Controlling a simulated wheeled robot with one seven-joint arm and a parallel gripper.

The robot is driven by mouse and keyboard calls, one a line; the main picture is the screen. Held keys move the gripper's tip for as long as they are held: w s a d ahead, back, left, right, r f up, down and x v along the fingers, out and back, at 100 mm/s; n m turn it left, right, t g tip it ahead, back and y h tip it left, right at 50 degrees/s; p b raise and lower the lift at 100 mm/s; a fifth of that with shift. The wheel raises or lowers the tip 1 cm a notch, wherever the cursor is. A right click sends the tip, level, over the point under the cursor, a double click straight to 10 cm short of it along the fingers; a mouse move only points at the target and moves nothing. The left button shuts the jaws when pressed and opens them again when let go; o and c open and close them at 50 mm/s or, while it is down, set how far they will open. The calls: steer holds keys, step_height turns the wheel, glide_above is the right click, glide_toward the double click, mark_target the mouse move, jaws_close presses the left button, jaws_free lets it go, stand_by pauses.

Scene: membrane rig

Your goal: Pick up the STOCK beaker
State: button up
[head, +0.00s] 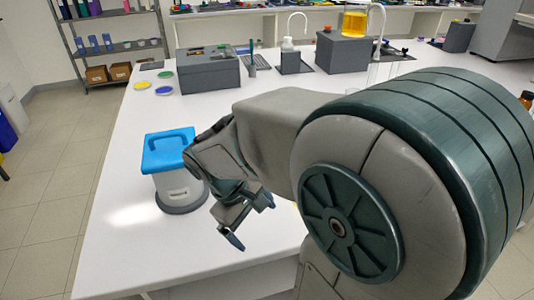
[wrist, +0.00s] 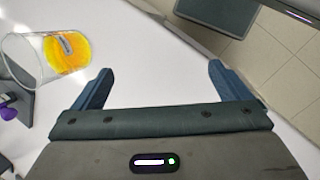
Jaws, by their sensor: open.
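A clear beaker (wrist: 45,56) with orange-yellow liquid and a small grey label stands at the left edge of the wrist view. The label is too small to read. My gripper (wrist: 160,70) is open and empty, with bare white table between its fingers. The beaker lies beyond and left of the left finger, apart from it. In the head view my gripper (head: 252,219) hangs over the near part of the table. A beaker of yellow liquid (head: 355,22) stands there on a grey block at the back. I cannot tell whether both views show the same beaker.
A white container with a blue lid (head: 170,152) stands just left of my gripper on the white table (head: 110,200). A grey box (head: 208,72), coloured discs (head: 163,82) and a grey block (head: 342,52) stand farther back. My arm hides the table's right side.

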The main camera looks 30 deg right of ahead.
steer(key=w+d+n+g+h+p, duration=0.2)
steer(key=w+d+n+h+p, duration=0.35)
steer(key=w+n+h, duration=0.45)
steer(key=shift+n, duration=0.4)
steer(key=x, duration=0.2)
steer(key=p+x, duration=0.1)
steer(key=x, duration=0.5)
steer(key=shift+s+f, duration=0.3)
steer(key=shift+f, duration=0.05)
steer(key=shift+p+x, duration=1.1)
steer(key=shift+x, duration=1.55)
steer(key=shift+s, duration=0.1)
steer(key=c, duration=1.3)
